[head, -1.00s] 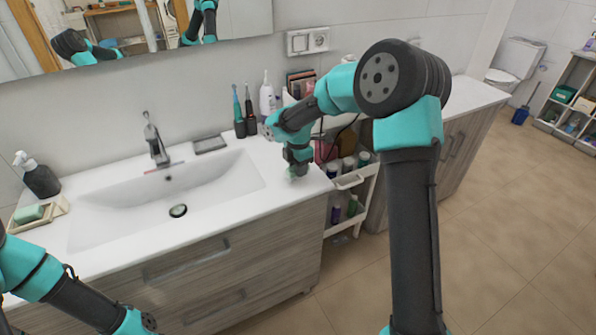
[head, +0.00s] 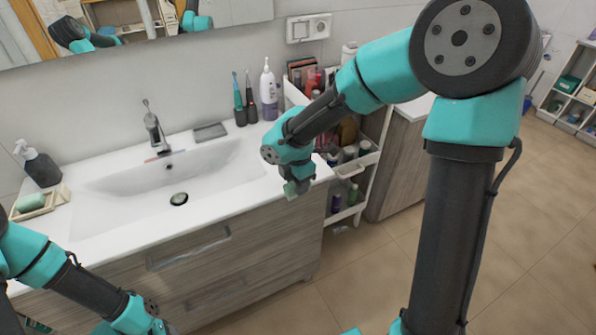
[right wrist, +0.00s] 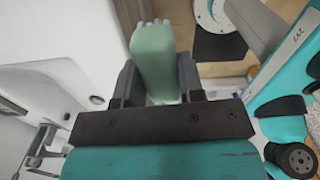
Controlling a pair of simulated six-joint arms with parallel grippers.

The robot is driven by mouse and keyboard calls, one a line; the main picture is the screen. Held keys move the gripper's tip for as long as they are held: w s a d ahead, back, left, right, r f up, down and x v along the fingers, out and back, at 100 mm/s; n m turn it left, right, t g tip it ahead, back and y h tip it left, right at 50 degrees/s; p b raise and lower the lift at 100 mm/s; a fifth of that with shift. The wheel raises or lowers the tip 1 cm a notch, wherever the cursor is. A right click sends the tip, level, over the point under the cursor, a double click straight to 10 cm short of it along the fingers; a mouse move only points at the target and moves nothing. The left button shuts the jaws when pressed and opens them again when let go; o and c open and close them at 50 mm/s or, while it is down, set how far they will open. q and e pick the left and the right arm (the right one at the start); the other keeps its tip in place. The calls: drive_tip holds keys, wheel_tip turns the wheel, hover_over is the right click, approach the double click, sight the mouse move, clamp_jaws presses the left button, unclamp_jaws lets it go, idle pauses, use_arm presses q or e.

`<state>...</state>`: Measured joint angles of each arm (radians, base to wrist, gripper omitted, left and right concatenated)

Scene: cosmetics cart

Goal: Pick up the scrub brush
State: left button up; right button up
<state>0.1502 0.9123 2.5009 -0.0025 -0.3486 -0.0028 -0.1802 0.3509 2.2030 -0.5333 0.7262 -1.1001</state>
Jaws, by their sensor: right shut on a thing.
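The scrub brush is a pale green block, and in the right wrist view the brush (right wrist: 153,58) stands out between my fingers, with small knobs at its far end. My right gripper (right wrist: 153,82) is shut on it. In the head view, my right gripper (head: 294,181) is over the front right corner of the white counter, with the green brush (head: 291,190) showing small at its tip. I cannot tell the gap between brush and counter. Of my left arm only links show at the lower left; its fingers are out of view.
The white sink counter (head: 110,212) holds a soap dispenser (head: 40,167), a soap dish (head: 34,205), a faucet (head: 154,128), a toothbrush (head: 239,105) and a white pump bottle (head: 268,92). A white cart (head: 347,171) with bottles stands right of the counter.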

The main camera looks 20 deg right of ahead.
drive_tip(key=shift+s+a, duration=0.2)
drive_tip(key=shift+s, duration=0.2)
